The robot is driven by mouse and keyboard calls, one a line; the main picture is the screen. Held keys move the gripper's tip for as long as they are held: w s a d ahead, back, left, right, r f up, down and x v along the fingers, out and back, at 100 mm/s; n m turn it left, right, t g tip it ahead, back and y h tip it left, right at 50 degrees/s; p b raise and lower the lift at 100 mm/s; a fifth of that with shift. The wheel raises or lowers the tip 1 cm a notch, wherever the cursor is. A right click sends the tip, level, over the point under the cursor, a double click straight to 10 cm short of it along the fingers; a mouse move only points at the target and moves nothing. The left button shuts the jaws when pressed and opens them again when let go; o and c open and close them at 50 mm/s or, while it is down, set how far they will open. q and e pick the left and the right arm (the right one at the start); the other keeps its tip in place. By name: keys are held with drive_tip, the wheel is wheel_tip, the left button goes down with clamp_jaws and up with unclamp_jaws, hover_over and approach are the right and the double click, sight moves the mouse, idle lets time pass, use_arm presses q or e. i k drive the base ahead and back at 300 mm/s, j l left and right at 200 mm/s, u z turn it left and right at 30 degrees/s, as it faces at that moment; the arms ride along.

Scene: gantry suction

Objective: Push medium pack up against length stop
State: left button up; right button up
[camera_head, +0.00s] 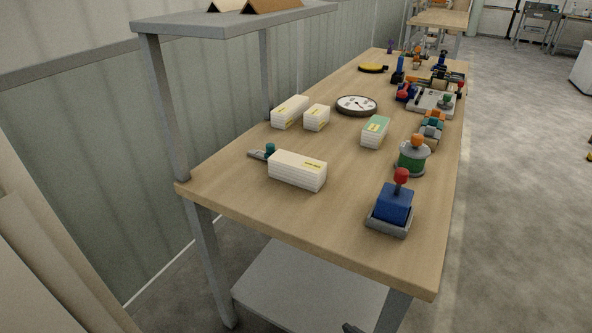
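Several pale packs with yellow labels lie on the wooden table. One long white pack (297,170) is at the near left, another (290,112) farther back at the left edge, with a shorter white pack (317,118) just right of it. A green-topped pack (375,132) lies nearer the middle. I cannot tell for certain which is the medium pack. A small grey bar with a teal knob (269,150) sits just behind the near long pack; whether it is the length stop, or touches the pack, is unclear. Neither gripper shows.
The wooden table (240,200) has a blue block with a red knob (394,204) at its near right and a green spool-like part (412,158) behind it. A round dial (356,105) lies farther back. A grey shelf (235,22) overhangs the left side. The near left tabletop is clear.

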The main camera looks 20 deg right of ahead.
sight(305, 172)
drive_tip(key=k+l, duration=0.15)
drive_tip(key=l, duration=0.2)
drive_tip(key=i+l+z, duration=0.15)
drive_tip(key=l, duration=0.45)
drive_tip(key=k, duration=0.6)
